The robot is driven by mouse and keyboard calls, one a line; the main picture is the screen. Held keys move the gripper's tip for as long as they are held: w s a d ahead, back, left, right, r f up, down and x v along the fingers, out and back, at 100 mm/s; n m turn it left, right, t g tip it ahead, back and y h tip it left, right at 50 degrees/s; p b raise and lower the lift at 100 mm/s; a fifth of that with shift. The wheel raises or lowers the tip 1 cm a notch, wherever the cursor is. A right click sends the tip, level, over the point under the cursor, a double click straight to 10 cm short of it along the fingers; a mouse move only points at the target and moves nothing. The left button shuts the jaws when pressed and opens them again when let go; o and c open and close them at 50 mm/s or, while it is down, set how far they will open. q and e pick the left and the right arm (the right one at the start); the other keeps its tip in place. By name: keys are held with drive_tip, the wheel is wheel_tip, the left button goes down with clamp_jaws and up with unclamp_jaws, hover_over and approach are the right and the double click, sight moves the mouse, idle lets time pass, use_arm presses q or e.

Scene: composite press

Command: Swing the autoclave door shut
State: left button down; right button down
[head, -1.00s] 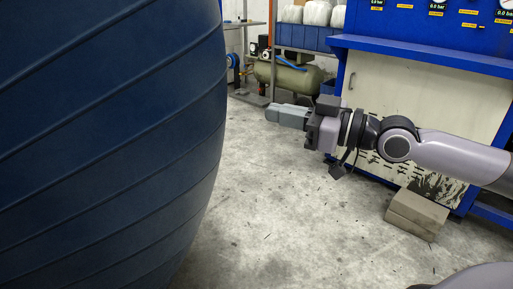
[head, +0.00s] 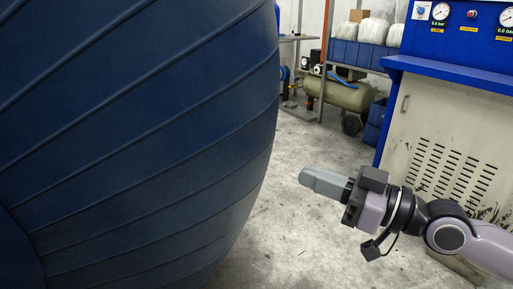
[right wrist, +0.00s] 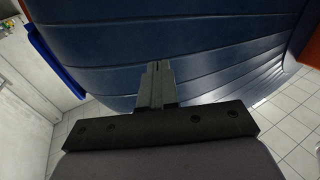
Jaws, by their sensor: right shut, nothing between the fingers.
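The autoclave door (head: 140,130) is a large dark blue domed panel with raised ribs. It fills the left half of the head view, and its right edge curves down past the middle. In the right wrist view the blue ribbed surface (right wrist: 200,50) spans the top, beyond the fingers. My right gripper (head: 308,178) is shut and empty, pointing left towards the door's edge with a gap in the head view. Its closed fingers also show in the right wrist view (right wrist: 156,72), overlapping the blue surface; contact cannot be told. My left gripper is not in view.
A cream and blue control cabinet (head: 445,130) with gauges stands at the right, behind my right arm. A green compressor tank (head: 345,92) and a shelf with blue bins (head: 358,52) stand at the back. Bare concrete floor (head: 290,230) lies between door and cabinet.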

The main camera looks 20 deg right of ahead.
sight(245, 146)
drive_tip(key=p+x, duration=0.3)
drive_tip(key=x, duration=0.7)
drive_tip(key=shift+d+r+p, duration=0.1)
drive_tip(key=shift+p, duration=0.2)
drive_tip(key=shift+w+a, duration=0.55)
drive_tip(key=shift+w, duration=0.3)
drive_tip(key=shift+w+a+r, duration=0.1)
drive_tip(key=shift+w+a, duration=0.05)
drive_tip(key=shift+w, duration=0.4)
drive_tip(key=shift+w+a, duration=0.15)
drive_tip(key=shift+w, duration=0.4)
drive_tip(key=shift+s+r, duration=0.1)
